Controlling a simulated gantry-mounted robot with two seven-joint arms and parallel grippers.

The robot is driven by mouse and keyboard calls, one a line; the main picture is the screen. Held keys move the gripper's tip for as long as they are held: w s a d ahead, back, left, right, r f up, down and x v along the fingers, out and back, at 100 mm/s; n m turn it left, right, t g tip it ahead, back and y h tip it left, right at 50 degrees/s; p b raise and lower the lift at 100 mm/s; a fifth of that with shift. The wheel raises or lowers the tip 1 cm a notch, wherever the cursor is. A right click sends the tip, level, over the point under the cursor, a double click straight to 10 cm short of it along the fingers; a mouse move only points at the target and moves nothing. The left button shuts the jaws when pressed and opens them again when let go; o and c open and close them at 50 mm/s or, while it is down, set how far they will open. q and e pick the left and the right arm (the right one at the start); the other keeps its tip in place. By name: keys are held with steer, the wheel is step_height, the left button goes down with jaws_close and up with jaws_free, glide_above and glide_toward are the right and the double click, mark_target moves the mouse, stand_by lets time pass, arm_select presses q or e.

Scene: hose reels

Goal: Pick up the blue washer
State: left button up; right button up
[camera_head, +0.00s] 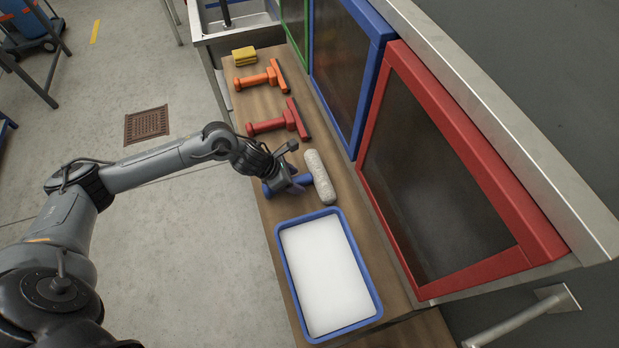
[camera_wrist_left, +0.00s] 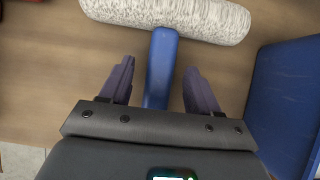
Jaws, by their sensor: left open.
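The blue washer has a blue handle (camera_wrist_left: 162,62) and a fluffy white sleeve (camera_head: 320,177). It lies on the wooden bench, and its sleeve crosses the top of the left wrist view (camera_wrist_left: 170,14). My left gripper (camera_head: 291,183) is over the handle and hides part of it in the head view. In the left wrist view its two fingers (camera_wrist_left: 159,68) are apart, one on each side of the handle, with gaps between. The jaws are open and hold nothing. My right gripper is not in view.
A blue tray (camera_head: 374,290) with a white inside stands on the bench, close to the washer. A red squeegee (camera_head: 270,126), an orange squeegee (camera_head: 258,79) and a yellow sponge (camera_head: 244,56) lie farther back. Framed panels in red (camera_head: 470,279), blue and green line the bench's right side.

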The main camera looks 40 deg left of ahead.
mark_target(296, 180)
arm_select(q)
steer(key=shift+w+d+f, duration=0.15)
steer(key=shift+w+f, duration=0.1)
steer(key=shift+f, duration=0.25)
steer(key=shift+c, duration=0.4)
steer(key=c, duration=1)
steer(key=shift+o, duration=0.2)
steer(key=shift+r, duration=0.1)
step_height(296, 180, up, 10)
steer(key=shift+f+p, duration=0.1)
steer(key=shift+p, duration=0.6)
